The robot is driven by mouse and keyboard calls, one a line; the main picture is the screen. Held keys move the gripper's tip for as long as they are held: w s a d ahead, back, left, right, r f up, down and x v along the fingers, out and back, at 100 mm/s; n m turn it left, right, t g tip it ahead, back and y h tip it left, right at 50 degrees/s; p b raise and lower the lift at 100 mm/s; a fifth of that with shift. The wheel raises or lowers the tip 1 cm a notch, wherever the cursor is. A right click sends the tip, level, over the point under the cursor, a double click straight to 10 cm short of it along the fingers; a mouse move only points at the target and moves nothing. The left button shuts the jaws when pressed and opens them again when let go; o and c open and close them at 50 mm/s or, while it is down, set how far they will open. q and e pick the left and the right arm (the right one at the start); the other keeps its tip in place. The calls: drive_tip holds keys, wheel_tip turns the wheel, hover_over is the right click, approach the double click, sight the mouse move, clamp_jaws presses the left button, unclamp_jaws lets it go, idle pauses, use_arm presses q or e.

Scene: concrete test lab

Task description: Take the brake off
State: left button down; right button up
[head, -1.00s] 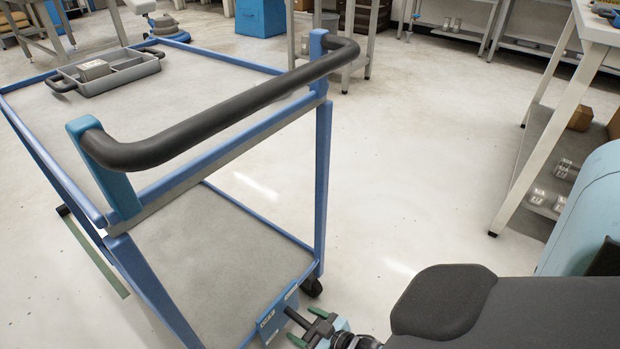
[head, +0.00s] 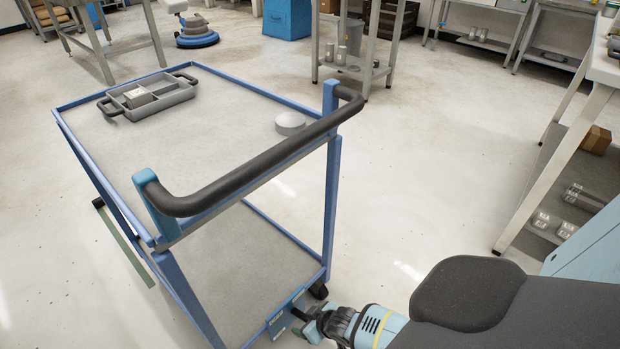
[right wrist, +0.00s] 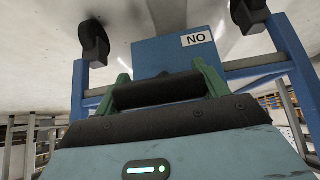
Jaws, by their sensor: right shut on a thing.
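The blue cart (head: 160,230) stands in front of me, with a black push handle. At its lower shelf's near edge is a blue brake plate (head: 279,318); the plate also shows in the right wrist view (right wrist: 160,58). My right gripper (head: 304,322) is at this plate. In the right wrist view its green fingers (right wrist: 165,90) are shut on the black brake bar (right wrist: 155,95), one finger at each end. A white label (right wrist: 196,39) there reads "NO"; casters appear at the top, so the view looks inverted. My left gripper is not in view.
On the cart's top are a grey divided tray (head: 148,108) with a box and a round pale tin (head: 290,123). A white bench (head: 560,140) stands at the right. A floor machine (head: 196,35) and a blue bin (head: 287,17) are behind. Floor right of the cart is open.

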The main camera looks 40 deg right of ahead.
idle(0.3)
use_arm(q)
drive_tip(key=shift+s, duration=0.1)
use_arm(e)
drive_tip(key=o, duration=1.4)
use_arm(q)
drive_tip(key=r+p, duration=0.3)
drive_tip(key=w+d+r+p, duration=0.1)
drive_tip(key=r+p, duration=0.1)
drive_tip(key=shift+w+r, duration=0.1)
use_arm(e)
drive_tip(key=v, duration=0.8)
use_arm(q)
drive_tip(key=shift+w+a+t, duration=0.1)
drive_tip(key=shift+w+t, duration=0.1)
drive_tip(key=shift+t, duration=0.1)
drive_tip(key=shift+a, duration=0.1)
